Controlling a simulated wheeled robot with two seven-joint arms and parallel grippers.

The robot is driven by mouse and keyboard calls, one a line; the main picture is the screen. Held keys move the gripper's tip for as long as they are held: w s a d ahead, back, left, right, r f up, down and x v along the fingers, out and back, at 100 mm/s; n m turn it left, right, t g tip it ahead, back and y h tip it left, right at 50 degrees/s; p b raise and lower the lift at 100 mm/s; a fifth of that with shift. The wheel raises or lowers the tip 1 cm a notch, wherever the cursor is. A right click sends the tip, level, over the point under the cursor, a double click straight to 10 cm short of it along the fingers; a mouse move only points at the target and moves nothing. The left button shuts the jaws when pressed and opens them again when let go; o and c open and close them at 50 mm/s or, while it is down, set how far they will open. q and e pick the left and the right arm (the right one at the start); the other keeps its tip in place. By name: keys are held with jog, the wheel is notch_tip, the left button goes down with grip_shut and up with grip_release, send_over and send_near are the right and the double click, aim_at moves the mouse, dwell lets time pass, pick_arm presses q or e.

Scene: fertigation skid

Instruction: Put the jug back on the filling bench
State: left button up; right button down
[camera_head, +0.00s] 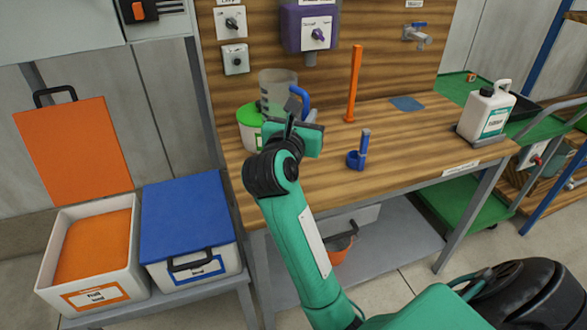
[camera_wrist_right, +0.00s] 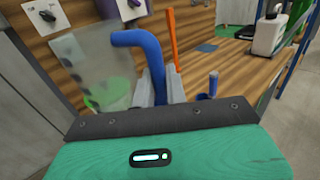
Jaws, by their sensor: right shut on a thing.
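The jug (camera_head: 276,84) is a clear grey vessel with a blue handle. My right gripper (camera_head: 296,107) is shut on that handle, near the left end of the wooden filling bench (camera_head: 418,146). In the right wrist view the jug (camera_wrist_right: 90,72) stands left of the fingers (camera_wrist_right: 163,86), with the handle (camera_wrist_right: 140,42) between them. The jug looks empty and about upright. Its lower part is partly hidden by my gripper, so I cannot tell whether it touches the bench. My left gripper is not in view.
A green-lidded white tub (camera_head: 248,126) is close beside the jug. A blue cup with a handle (camera_head: 357,155) and an upright orange tool (camera_head: 354,85) are to the right. A white canister (camera_head: 484,112) is at the right end. Bench wood between is mostly clear.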

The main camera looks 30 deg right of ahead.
jog(key=shift+w+d, duration=0.2)
jog(key=shift+d, duration=0.15)
jog(key=shift+f, duration=0.4)
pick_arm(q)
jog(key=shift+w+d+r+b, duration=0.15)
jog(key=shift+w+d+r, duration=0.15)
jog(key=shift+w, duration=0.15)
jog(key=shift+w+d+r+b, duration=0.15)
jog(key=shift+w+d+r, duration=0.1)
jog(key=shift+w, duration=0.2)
pick_arm(e)
jog(key=shift+s+a+f, duration=0.1)
jog(key=shift+f, duration=4.55)
jog(key=shift+s+a+f, duration=0.1)
jog(key=shift+f, duration=4.5)
jog(key=shift+f, duration=0.1)
jog(key=c, duration=1.4)
grip_release()
jog(key=shift+c, duration=0.2)
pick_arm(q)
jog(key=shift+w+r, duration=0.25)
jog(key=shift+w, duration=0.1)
